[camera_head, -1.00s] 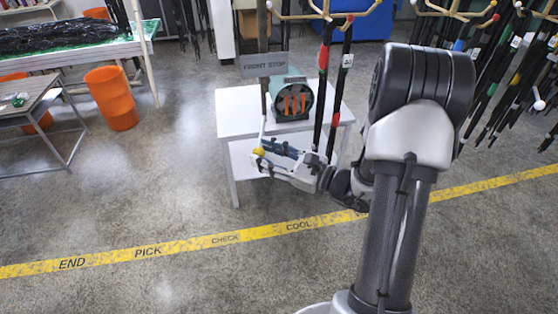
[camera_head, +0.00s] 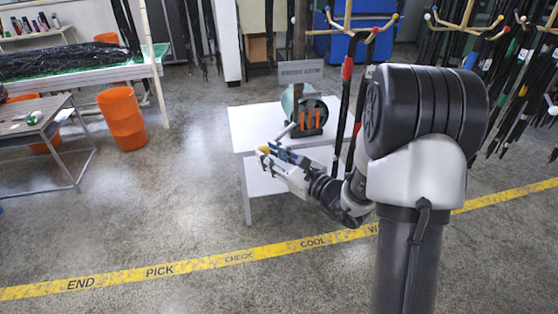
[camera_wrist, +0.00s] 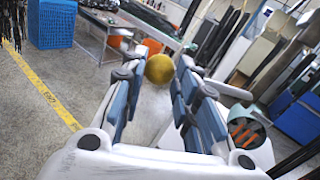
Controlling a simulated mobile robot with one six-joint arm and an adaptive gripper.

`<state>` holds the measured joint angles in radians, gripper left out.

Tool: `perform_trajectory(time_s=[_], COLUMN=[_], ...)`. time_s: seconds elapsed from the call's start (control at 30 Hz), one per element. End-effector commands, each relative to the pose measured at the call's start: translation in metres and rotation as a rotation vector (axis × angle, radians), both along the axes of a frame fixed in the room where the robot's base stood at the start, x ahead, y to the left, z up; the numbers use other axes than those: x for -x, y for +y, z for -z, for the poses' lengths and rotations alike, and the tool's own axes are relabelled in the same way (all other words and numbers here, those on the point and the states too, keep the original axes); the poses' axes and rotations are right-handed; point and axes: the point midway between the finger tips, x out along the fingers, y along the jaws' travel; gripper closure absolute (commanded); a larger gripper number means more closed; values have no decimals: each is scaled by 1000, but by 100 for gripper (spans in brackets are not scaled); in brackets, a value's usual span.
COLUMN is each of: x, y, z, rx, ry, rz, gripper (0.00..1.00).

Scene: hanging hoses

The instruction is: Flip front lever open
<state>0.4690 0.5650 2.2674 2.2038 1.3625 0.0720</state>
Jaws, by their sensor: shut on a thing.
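The lever's yellow knob (camera_head: 264,149) shows at the end of a pale rod (camera_head: 283,133) on the left side of the green machine (camera_head: 303,110). The machine stands on a white table, with orange parts in its front. My gripper (camera_head: 272,152) is beside the table's front left, below the machine. In the wrist view, the yellow knob (camera_wrist: 159,68) sits between the tips of the blue-padded fingers of my gripper (camera_wrist: 158,75). It is shut on the lever's knob. The exact contact at the tips is hard to see. The machine also shows at the right of that view (camera_wrist: 245,130).
The white table (camera_head: 245,130) has an open lower shelf. Dark hoses (camera_head: 342,105) hang from a wooden rack (camera_head: 360,30) right of the machine, close to my arm. A grey sign (camera_head: 300,73) stands behind. An orange bin (camera_head: 122,118) is at left; the floor between is clear.

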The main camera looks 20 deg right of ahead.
Motion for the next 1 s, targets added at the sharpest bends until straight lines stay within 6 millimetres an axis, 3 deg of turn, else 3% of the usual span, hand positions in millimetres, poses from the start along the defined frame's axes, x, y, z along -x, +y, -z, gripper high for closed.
perform_trajectory(time_s=[0.03,0.47,0.5,0.63,1.0], x=[-10,-11,-10,-10,-9], y=[5,7,7,7,6], z=[-16,-16,-16,-14,-11], rx=[5,7,7,7,7], ry=[-43,-41,-41,-38,-30], rz=[-12,-16,-17,-19,-17], gripper=[100,100,60,51,51])
